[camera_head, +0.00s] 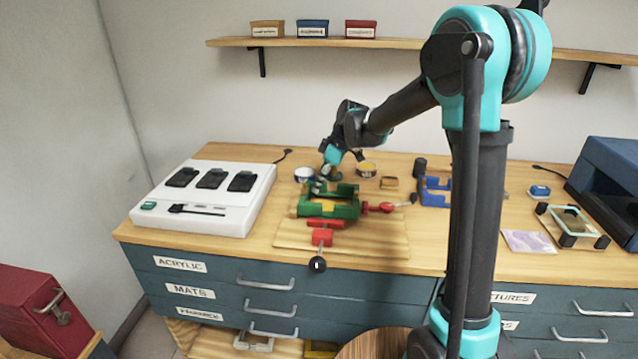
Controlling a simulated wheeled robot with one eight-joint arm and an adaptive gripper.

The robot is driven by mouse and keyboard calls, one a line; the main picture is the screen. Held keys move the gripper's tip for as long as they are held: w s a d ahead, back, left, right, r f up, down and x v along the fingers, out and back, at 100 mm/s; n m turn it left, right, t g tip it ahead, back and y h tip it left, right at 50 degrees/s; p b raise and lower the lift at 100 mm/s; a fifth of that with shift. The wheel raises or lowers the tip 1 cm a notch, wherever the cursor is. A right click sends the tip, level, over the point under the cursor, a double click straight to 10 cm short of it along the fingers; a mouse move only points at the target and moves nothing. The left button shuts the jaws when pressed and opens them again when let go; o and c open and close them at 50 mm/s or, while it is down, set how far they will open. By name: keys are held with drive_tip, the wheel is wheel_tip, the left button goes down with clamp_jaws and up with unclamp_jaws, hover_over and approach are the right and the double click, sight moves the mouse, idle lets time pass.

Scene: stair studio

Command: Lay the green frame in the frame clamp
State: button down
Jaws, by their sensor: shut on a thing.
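The green frame (345,210) is at the frame clamp, over its wooden board, at the middle of the worktop. The frame clamp has a pale wooden base board (380,245), a red block (322,237) with a dark knob at the front, and a red screw part (382,207) on the right. My gripper (319,186) is shut on the frame's back left part, reaching down from behind. I cannot tell whether the frame lies flat in the clamp or is slightly above it. The frame's back left edge is partly hidden by my gripper.
A white unit (205,210) with dark pads stands to the left. Small tins (366,169) and a blue piece (434,190) are behind and right of the clamp. A blue machine (610,185) is at far right. A shelf (400,43) runs above.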

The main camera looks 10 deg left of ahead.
drive_tip(key=shift+s+d+f, duration=0.15)
drive_tip(key=shift+s+f, duration=0.05)
drive_tip(key=shift+f, duration=0.35)
drive_tip(key=c, duration=1.8)
unclamp_jaws()
drive_tip(key=o, duration=0.4)
drive_tip(key=shift+w+f, duration=0.25)
drive_tip(key=shift+w, duration=0.05)
drive_tip(key=shift+c, duration=0.2)
drive_tip(key=shift+r, duration=0.25)
drive_tip(key=shift+r, duration=3.95)
